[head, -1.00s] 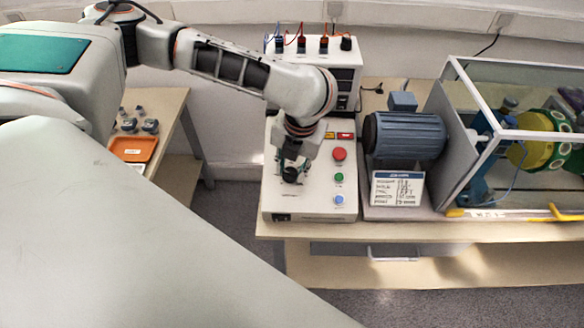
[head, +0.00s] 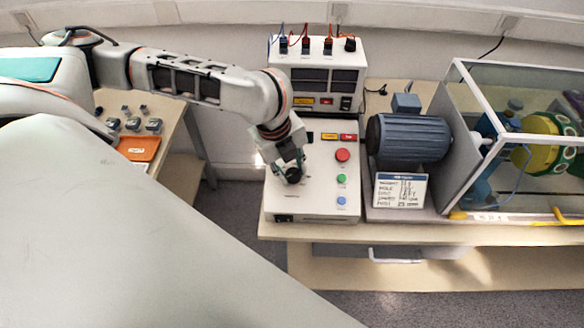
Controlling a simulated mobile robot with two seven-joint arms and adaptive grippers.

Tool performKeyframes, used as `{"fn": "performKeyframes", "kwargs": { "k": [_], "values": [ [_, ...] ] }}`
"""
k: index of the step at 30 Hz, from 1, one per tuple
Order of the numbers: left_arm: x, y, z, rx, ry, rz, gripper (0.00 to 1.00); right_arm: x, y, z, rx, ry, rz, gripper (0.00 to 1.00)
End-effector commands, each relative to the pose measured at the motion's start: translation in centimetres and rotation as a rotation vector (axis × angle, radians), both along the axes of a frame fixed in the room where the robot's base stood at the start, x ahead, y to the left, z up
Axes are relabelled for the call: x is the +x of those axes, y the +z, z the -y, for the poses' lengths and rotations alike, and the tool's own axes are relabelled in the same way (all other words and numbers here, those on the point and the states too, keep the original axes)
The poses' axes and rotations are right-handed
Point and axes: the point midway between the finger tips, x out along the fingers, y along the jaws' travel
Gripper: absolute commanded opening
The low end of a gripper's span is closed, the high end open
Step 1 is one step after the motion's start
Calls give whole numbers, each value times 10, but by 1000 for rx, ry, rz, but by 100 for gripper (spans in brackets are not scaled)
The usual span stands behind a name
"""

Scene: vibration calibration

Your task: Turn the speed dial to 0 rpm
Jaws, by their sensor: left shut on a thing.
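The black speed dial (head: 293,176) sits on the sloped top of the white control box (head: 320,205), left of its buttons. My left gripper (head: 288,168) reaches down from above and is shut on the dial. The gripper and arm hide part of the dial and its scale, so I cannot read the setting. The red button (head: 343,155), green button (head: 342,179) and blue button (head: 341,201) stand in a column to the right of the dial. My right gripper is not in view.
A blue-grey motor (head: 408,138) with a label card (head: 401,190) stands right of the control box. A clear-walled guard (head: 535,75) encloses a yellow-green rotor (head: 535,143). A white instrument unit (head: 318,68) with cables stands behind. An orange tray (head: 138,148) lies on the left table.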

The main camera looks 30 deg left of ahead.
Motion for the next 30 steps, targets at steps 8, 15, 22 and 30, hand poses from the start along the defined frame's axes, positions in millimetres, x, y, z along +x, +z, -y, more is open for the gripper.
{"fn": "performKeyframes", "kwargs": {
  "k": [8, 15, 22, 30],
  "values": [
    [-2, -1, -1, -57, 142, 34, 6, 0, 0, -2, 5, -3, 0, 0],
    [-2, -1, -1, -79, 197, 49, 6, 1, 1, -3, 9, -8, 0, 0],
    [-2, -1, -1, -84, 210, 52, 6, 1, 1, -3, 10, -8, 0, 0],
    [-2, -1, -1, -84, 210, 52, 32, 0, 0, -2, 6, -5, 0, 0]
  ]
}}
